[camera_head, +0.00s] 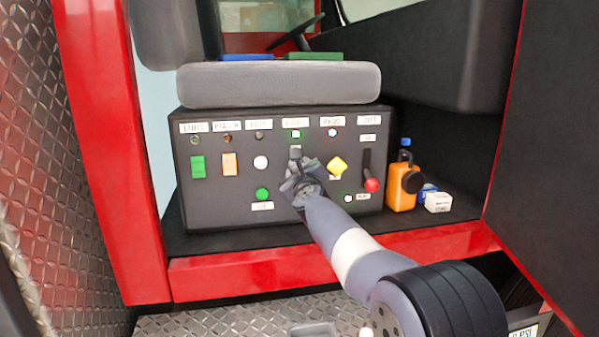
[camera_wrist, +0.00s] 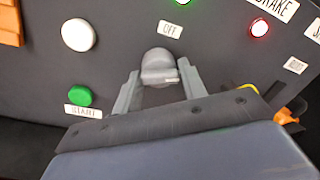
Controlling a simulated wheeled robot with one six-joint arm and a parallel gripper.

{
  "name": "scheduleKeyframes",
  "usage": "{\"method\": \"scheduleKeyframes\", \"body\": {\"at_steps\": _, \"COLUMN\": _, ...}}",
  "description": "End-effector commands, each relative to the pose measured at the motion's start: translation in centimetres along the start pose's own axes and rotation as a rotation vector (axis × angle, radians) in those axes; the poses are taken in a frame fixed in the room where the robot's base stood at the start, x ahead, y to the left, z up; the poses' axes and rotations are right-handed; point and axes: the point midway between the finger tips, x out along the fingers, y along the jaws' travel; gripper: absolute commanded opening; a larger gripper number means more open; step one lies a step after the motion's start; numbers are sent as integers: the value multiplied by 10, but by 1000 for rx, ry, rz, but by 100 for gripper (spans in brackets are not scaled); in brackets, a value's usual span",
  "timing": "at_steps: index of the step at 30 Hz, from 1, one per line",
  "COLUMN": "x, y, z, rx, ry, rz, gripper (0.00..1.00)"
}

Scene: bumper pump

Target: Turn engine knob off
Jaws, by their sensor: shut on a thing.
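The engine knob (camera_wrist: 158,68) is a grey rounded knob on the dark control panel (camera_head: 225,213), below a label (camera_wrist: 170,29) reading OFF in the wrist view. My gripper (camera_wrist: 157,90) is at the knob, with one finger on each side of it, and is shut on it. In the head view my gripper (camera_head: 300,170) reaches the middle of the panel and hides most of the knob. A green light (camera_head: 296,134) glows above the knob.
Beside the knob are a white button (camera_head: 260,162), a green button (camera_head: 262,193) and a yellow knob (camera_head: 337,165). A red-tipped lever (camera_head: 371,185) is farther right. An orange bottle (camera_head: 402,188) and a white box (camera_head: 438,202) stand right of the panel. A seat cushion (camera_head: 280,85) overhangs it.

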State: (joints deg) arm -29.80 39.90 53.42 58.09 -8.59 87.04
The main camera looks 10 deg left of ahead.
Motion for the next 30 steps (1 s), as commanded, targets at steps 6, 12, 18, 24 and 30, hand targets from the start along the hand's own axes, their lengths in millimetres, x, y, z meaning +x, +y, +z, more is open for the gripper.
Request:
{"method": "scheduleKeyframes", "body": {"at_steps": 6, "x": 0, "y": 3, "z": -2, "rx": -205, "ry": -11, "rz": 1, "gripper": 17}}
{"method": "scheduleKeyframes", "body": {"at_steps": 12, "x": 0, "y": 3, "z": -3, "rx": -396, "ry": -22, "rz": -1, "gripper": 17}}
{"method": "scheduleKeyframes", "body": {"at_steps": 18, "x": 0, "y": 3, "z": -4, "rx": -586, "ry": -33, "rz": -4, "gripper": 17}}
{"method": "scheduleKeyframes", "body": {"at_steps": 24, "x": 0, "y": 3, "z": -4, "rx": -775, "ry": -44, "rz": -5, "gripper": 17}}
{"method": "scheduleKeyframes", "body": {"at_steps": 30, "x": 0, "y": 3, "z": -5, "rx": -950, "ry": -54, "rz": -6, "gripper": 17}}
